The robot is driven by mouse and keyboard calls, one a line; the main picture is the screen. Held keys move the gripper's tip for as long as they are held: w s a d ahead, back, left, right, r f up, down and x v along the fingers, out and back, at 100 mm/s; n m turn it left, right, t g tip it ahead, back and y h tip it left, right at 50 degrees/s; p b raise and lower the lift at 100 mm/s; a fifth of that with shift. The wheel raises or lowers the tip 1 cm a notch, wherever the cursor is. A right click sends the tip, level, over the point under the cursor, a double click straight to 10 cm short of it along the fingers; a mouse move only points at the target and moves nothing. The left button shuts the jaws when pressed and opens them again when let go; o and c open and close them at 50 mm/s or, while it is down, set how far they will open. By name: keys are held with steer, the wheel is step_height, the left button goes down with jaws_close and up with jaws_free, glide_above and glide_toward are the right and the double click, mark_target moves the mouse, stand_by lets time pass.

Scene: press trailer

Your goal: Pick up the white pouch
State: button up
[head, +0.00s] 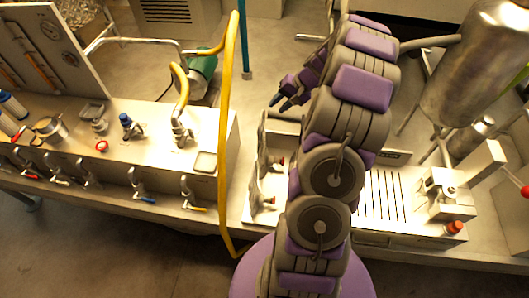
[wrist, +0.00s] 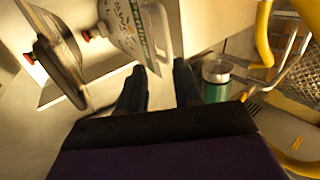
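A white pouch (wrist: 122,22) with green print shows at the top of the wrist view, left of centre. Its lower corner reaches close to the tip of my gripper's left finger; I cannot tell whether they touch. My gripper (wrist: 159,68) has its two dark fingers apart, with no object seen held between them. In the head view my gripper (head: 281,101) is above the bench, left of my arm. I cannot make out the pouch's printed face clearly in the head view.
Beside the pouch stands a dark-rimmed panel (wrist: 60,60) near red knobs (wrist: 85,35). A green cylinder (wrist: 215,80) shows right of my fingers. In the head view a yellow hose (head: 226,120) rises left of my gripper, and a metal tank (head: 475,65) stands at right.

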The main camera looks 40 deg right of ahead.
mark_target(262, 117)
steer(key=w+a+f, duration=0.2)
steer(key=a, duration=0.1)
steer(key=shift+a+f, duration=0.3)
steer(key=shift+f, duration=0.1)
steer(key=shift+w+d+f, duration=0.1)
steer(key=shift+f, duration=0.2)
steer(key=x, duration=0.4)
steer(key=shift+w+d+f, duration=0.1)
steer(key=shift+f, duration=0.1)
steer(key=shift+w+a+f, duration=0.1)
steer(key=shift+a+f, duration=0.05)
steer(key=shift+a, duration=0.1)
steer(key=shift+c, duration=0.3)
steer(key=shift+d, duration=0.15)
steer(key=c, duration=0.3)
jaws_close()
